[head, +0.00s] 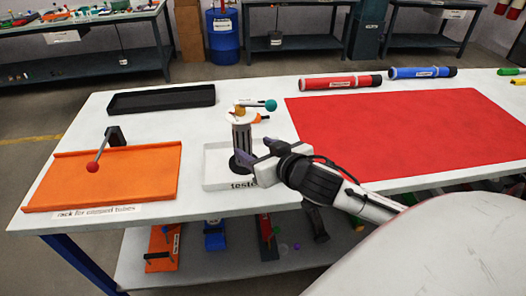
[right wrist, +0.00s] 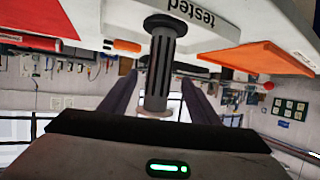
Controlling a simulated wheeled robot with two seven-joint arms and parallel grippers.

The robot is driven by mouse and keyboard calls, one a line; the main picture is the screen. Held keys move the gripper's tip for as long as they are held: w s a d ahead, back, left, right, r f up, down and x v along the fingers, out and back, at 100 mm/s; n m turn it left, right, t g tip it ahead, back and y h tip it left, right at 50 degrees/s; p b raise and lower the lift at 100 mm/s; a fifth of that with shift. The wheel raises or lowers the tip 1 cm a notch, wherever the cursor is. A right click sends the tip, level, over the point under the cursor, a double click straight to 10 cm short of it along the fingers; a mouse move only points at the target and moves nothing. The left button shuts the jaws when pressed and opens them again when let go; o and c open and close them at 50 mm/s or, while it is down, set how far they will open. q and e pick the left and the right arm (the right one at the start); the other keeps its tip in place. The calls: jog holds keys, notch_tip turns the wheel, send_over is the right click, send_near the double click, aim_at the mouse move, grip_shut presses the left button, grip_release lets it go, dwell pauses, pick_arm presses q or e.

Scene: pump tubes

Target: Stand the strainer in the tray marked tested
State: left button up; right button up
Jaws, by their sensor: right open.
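The strainer (head: 242,137), a dark slotted cylinder with a black foot and a pale flange, stands upright in the white tray (head: 212,168) marked tested. Its foot appears to rest on the tray floor. My right gripper (head: 257,154) is at the strainer's lower right and partly covers the tray's label. In the right wrist view, which is upside down, the strainer (right wrist: 160,68) shows between the two spread fingers of the gripper (right wrist: 158,88), with gaps on both sides. The tray's label is at the top there. My left gripper is not in view.
An orange rack (head: 145,175) with a red-knobbed lever (head: 93,167) lies left of the tray. A black tray (head: 160,99) and a teal-knobbed part (head: 270,105) are behind. A red mat (head: 400,130) covers the right, with red (head: 340,82) and blue tubes (head: 420,72) beyond.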

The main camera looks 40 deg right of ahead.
jog(key=v, duration=0.3)
jog(key=shift+s+r, duration=0.2)
jog(key=shift+s, duration=0.2)
jog(key=s+a+f+n+g+y, duration=0.1)
jog(key=s+a+f+n+g, duration=0.1)
jog(key=s+a+f+g, duration=0.55)
jog(key=s+a+f+n+g+y, duration=0.15)
jog(key=s+a+f, duration=0.25)
jog(key=s+f, duration=0.65)
jog(key=a+f+t+y, duration=0.2)
jog(key=a+f, duration=0.3)
jog(key=f, duration=0.5)
jog(key=shift+w+f+t, duration=0.15)
jog(key=shift+w+t, duration=0.2)
jog(key=shift+t, duration=0.55)
jog(key=shift+a, duration=0.1)
